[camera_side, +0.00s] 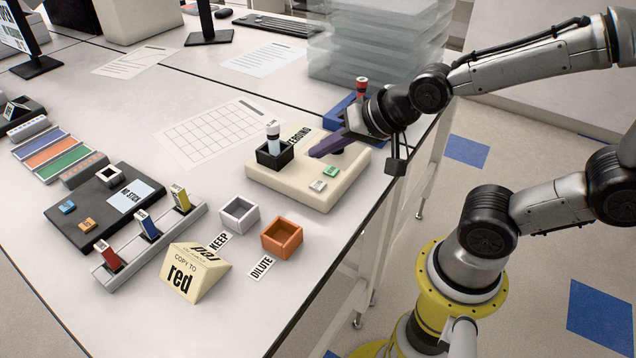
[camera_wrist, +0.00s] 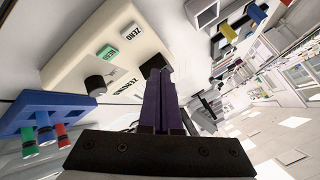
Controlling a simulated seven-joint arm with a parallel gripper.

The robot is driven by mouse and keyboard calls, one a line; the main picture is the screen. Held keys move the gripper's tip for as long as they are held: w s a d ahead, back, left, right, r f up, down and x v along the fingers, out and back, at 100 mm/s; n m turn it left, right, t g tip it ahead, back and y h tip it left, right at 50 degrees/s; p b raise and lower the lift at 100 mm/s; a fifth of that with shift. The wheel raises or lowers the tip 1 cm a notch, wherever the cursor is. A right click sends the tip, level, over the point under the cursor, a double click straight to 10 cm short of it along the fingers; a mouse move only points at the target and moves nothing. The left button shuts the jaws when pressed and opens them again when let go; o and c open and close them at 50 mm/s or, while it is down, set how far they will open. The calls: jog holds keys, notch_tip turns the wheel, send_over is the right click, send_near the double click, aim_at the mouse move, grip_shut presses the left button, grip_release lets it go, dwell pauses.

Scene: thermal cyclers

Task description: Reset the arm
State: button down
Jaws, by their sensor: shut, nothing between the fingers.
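My arm reaches over the bench from the right. My gripper (camera_side: 318,150) has purple fingers held together, with nothing visible between them. They are just above the cream device (camera_side: 310,195), near its right rear part. In the wrist view the closed fingers of my gripper (camera_wrist: 157,72) point up the picture, over the edge of the cream device (camera_wrist: 90,55). I cannot tell whether the fingertips touch it.
A vial (camera_side: 273,133) stands in the device's black holder (camera_side: 265,158). A blue rack (camera_wrist: 18,122) with several vials is close beside my gripper. Grey (camera_side: 231,225) and orange (camera_side: 273,248) boxes stand in front. Stacked clear trays (camera_side: 370,50) stand behind.

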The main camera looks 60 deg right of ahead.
jog(key=shift+d, duration=0.1)
jog(key=s+d+r+n, duration=0.2)
jog(key=s+r, duration=0.2)
jog(key=r, duration=0.2)
jog(key=s+f+n+g+h, duration=0.1)
jog(key=s+f+n+g, duration=0.1)
jog(key=s+n, duration=0.3)
jog(key=s+g, duration=0.1)
jog(key=s, duration=0.2)
jog(key=shift+s+d+f+n+g, duration=0.25)
jog(key=shift+s+f+n+g, duration=0.05)
jog(key=shift+s+f+n, duration=0.1)
